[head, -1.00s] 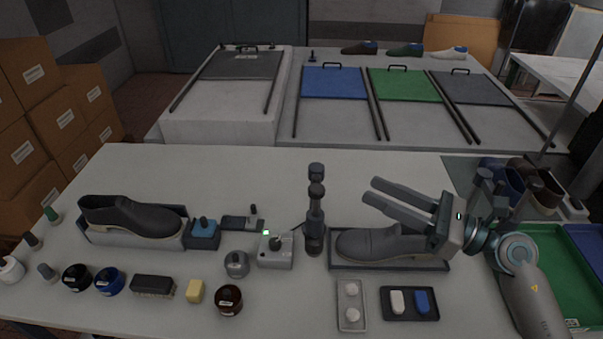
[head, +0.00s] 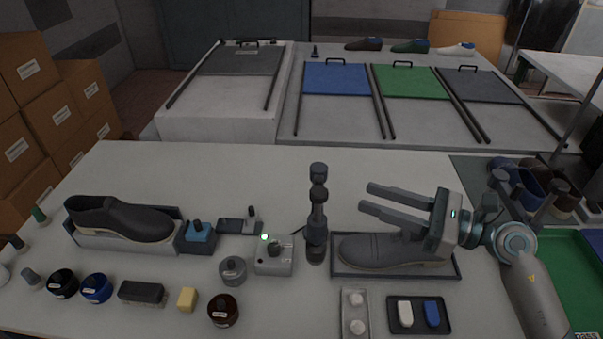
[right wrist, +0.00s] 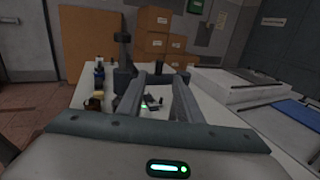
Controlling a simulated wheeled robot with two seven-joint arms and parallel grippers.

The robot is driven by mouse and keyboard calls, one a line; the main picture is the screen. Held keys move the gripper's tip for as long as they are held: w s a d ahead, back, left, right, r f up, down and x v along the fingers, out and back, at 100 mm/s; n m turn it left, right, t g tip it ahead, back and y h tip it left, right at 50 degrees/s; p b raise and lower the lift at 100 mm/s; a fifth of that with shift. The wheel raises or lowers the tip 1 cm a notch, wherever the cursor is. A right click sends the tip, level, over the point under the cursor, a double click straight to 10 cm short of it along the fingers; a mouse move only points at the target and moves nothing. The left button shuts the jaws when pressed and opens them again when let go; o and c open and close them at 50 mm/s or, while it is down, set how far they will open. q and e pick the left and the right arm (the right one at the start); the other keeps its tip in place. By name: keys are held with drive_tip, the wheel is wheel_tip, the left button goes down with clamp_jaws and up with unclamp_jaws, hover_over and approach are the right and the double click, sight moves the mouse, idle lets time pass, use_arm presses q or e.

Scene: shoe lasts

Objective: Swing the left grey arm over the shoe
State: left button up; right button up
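A dark grey arm (head: 317,214) with rounded joints stands upright on the table, left of the right-hand shoe. That grey shoe (head: 385,249) lies in a shallow dark tray (head: 458,271), toe left. My right gripper (head: 366,197) is above the shoe, fingers pointing left toward the upright arm with a gap between. The fingers are apart and empty, as the right wrist view (right wrist: 160,84) also shows. A dark upright post in that view seems to be the same arm (right wrist: 122,40). No second grey arm is clear beside the shoe. My left gripper is out of view.
A grey control box (head: 273,257) with a knob stands left of the arm. A second dark shoe (head: 120,219) sits in a holder at left. Jars, a brush and a yellow block (head: 187,299) line the front. A tray with white and blue pieces (head: 419,329) is in front.

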sight(315, 180)
drive_tip(key=p+x, duration=0.7)
drive_tip(key=x, duration=0.9)
drive_tip(key=shift+a, duration=0.25)
clamp_jaws()
